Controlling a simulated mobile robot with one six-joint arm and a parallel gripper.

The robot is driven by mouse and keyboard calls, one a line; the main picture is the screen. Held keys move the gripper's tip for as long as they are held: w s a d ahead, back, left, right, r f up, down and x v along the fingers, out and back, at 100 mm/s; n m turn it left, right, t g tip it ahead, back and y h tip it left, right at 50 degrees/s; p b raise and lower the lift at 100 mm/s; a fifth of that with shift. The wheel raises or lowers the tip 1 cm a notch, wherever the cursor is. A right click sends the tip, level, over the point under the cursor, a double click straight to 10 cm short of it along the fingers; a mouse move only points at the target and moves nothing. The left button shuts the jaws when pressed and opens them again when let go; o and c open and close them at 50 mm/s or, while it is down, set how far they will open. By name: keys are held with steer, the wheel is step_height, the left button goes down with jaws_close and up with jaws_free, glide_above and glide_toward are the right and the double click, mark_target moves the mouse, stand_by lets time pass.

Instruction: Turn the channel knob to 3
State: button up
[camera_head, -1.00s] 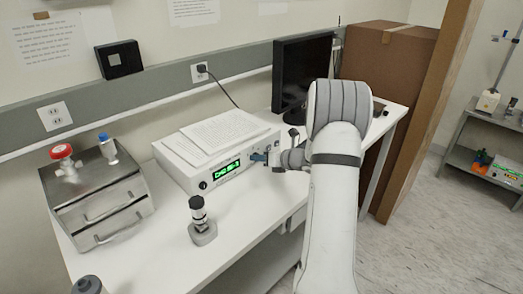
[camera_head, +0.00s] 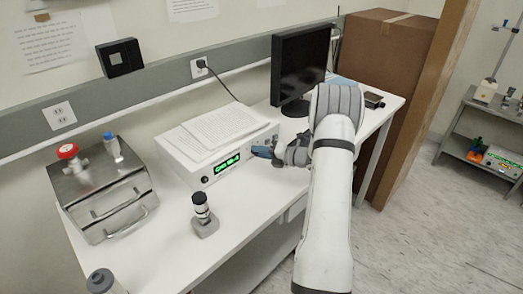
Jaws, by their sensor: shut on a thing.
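The white controller box (camera_head: 186,158) stands on the white bench, with a lit green display (camera_head: 227,163) on its front panel. The display's characters are too small to read surely. My gripper (camera_head: 262,151) is at the right part of that panel. It is shut on what appears to be the channel knob, which its blue-grey fingers and wrist hide. A small dark round control (camera_head: 205,180) shows at the left of the panel, clear of my gripper.
Papers (camera_head: 212,133) lie on the box. A metal case (camera_head: 103,185) with red and blue caps is at left. A monitor (camera_head: 300,68) stands behind my arm, and cardboard boxes (camera_head: 385,70) are at right.

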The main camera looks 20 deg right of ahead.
steer(key=shift+w+d+r, duration=0.1)
steer(key=shift+d+r, duration=0.1)
steer(key=o, duration=1)
steer(key=shift+a+f, duration=0.1)
steer(key=shift+f, duration=0.05)
steer(key=shift+s+d, duration=0.25)
steer(key=shift+s, duration=0.05)
steer(key=b+v, duration=0.2)
steer(key=v, duration=0.5)
steer(key=shift+d, duration=0.1)
